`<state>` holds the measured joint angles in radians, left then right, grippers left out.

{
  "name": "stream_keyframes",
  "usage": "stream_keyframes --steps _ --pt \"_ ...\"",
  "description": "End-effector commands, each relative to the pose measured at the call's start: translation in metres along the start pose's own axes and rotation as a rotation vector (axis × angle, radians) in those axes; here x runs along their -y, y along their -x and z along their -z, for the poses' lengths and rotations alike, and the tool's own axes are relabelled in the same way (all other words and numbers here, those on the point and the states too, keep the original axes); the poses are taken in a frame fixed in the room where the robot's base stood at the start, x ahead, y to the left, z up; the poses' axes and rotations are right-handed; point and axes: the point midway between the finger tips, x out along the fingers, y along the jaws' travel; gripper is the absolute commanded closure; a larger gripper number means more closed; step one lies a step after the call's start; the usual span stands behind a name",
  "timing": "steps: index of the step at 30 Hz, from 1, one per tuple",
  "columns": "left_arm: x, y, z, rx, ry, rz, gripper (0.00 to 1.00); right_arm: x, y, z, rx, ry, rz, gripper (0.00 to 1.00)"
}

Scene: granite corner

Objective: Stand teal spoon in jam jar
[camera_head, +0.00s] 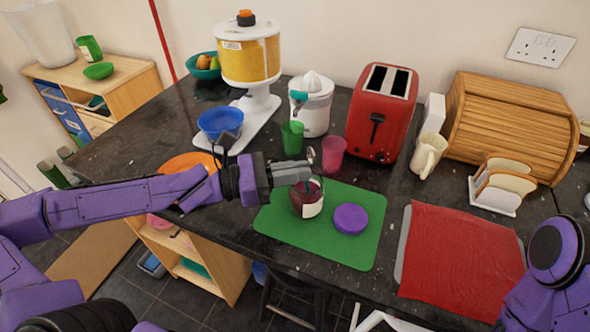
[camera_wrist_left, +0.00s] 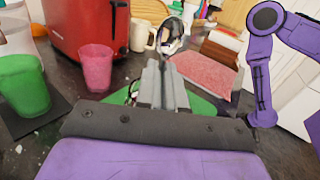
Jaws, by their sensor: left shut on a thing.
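The jam jar (camera_head: 307,204), dark red with a pale label, stands open on the green mat (camera_head: 335,246). My left gripper (camera_head: 303,174) is just above the jar's mouth and is shut on the spoon. The spoon's shiny bowl (camera_head: 311,155) points up above the fingers; it also shows beyond the fingertips in the left wrist view (camera_wrist_left: 171,33). A little teal shows just below the fingers, at the jar's mouth; how deep the handle reaches is hidden. In the left wrist view my gripper (camera_wrist_left: 164,82) hides the jar. My right gripper is out of sight.
A purple lid (camera_head: 351,218) lies on the mat right of the jar. A pink cup (camera_head: 333,153) and a green cup (camera_head: 292,138) stand behind. The red toaster (camera_head: 383,112) is behind right, and a red cloth (camera_head: 462,262) lies at right.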

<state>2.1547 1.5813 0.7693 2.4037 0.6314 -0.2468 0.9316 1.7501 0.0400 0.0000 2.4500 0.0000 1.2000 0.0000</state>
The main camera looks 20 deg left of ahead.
Motion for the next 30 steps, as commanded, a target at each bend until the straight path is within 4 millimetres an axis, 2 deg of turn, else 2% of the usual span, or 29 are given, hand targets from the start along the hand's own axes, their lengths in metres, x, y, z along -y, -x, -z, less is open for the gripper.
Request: stream_keyframes --steps 1,4,5,13,17,20,24,30 --pt "0.000 0.000 -0.001 0.000 0.000 0.000 1.00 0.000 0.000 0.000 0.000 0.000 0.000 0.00" --pt "0.000 0.000 -0.001 0.000 0.000 0.000 0.66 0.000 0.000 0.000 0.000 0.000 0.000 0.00" --pt "0.000 0.000 -0.001 0.000 0.000 0.000 0.62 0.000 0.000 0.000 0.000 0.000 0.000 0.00" --pt "0.000 0.001 -0.001 0.000 0.000 0.000 0.62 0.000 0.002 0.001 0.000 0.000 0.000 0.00" --pt "-0.002 0.009 -0.008 0.003 0.003 -0.005 0.62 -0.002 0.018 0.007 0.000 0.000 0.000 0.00" --pt "-0.001 0.023 -0.013 0.003 0.005 -0.007 0.62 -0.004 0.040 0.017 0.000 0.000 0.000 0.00" --pt "0.000 0.056 -0.011 -0.003 0.007 -0.008 0.62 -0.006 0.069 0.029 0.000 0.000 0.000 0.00" --pt "-0.001 0.095 -0.002 0.000 0.004 -0.005 0.62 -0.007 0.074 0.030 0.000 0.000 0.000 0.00"
